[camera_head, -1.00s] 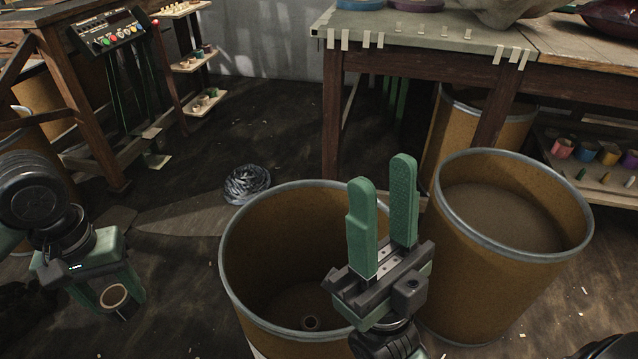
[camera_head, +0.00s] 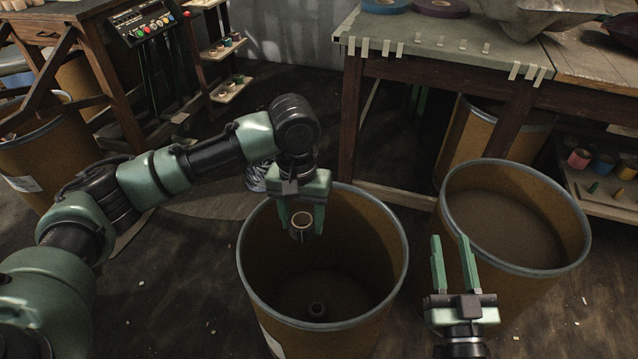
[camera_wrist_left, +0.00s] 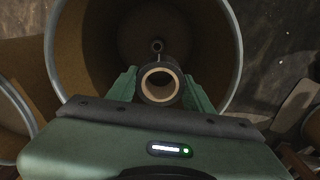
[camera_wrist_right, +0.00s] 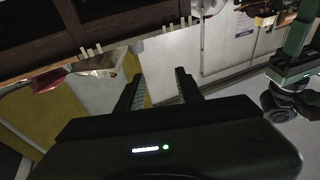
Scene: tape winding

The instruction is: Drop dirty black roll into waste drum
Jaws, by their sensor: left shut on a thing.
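My left gripper (camera_head: 302,222) is shut on a black roll (camera_head: 301,229) with a pale tan core. It holds the roll over the open mouth of the brown waste drum (camera_head: 262,290), near the far rim. In the left wrist view the black roll (camera_wrist_left: 160,84) sits between the two green fingers, with the drum's inside below it. My right gripper (camera_head: 451,245) is open and empty, in front of the second drum at the right.
A second brown drum (camera_head: 578,240) stands close by on the right. A workbench (camera_head: 450,62) with tape rolls is behind, and a shelf of coloured rolls (camera_head: 602,165) is at the right. A silvery crumpled bundle (camera_head: 256,178) lies behind the left arm.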

